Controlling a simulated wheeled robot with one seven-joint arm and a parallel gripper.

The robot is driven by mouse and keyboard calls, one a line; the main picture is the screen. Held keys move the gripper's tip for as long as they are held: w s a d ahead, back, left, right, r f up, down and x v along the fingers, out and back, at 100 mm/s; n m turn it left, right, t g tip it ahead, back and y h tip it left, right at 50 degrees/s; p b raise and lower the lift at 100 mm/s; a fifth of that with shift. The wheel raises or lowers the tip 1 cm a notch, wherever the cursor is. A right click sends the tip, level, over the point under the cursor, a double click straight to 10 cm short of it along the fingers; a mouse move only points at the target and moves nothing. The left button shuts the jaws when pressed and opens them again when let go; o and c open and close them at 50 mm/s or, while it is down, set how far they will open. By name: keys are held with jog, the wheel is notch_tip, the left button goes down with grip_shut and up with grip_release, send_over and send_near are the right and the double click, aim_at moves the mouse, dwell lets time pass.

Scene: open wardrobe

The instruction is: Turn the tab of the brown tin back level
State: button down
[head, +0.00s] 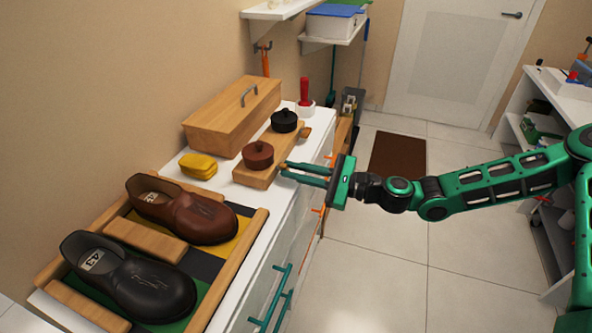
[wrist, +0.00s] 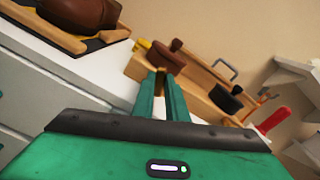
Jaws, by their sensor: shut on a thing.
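The brown tin (head: 258,154), round with a knob on its lid, sits on the near end of a wooden block (head: 248,177) on the white cabinet top. It also shows in the wrist view (wrist: 164,61). My gripper (head: 284,168) reaches in from the right, its fingers closed on the tin's small wooden tab (wrist: 160,82) at the block's front side. The fingers cover much of the tab, so its exact tilt is hard to tell. The black tin (head: 284,121) sits on the far end of the block, with its own wooden tab (head: 305,132) sticking out.
A wooden box with a metal handle (head: 230,116) stands behind the block. Yellow folded cloths (head: 198,166) lie to the left. A brown shoe (head: 190,215) and a black shoe (head: 130,278) rest in a wooden rack. A red-handled thing (head: 304,92) stands beyond.

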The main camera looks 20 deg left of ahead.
jog(key=n, duration=0.6)
jog(key=shift+f, duration=0.15)
jog(key=n, duration=0.6)
jog(key=shift+f+n, duration=0.2)
jog(key=shift+n, duration=0.2)
jog(key=c, duration=1.8)
grip_release()
jog(key=shift+s, duration=0.1)
jog(key=shift+o, duration=0.2)
jog(key=shift+d, duration=0.1)
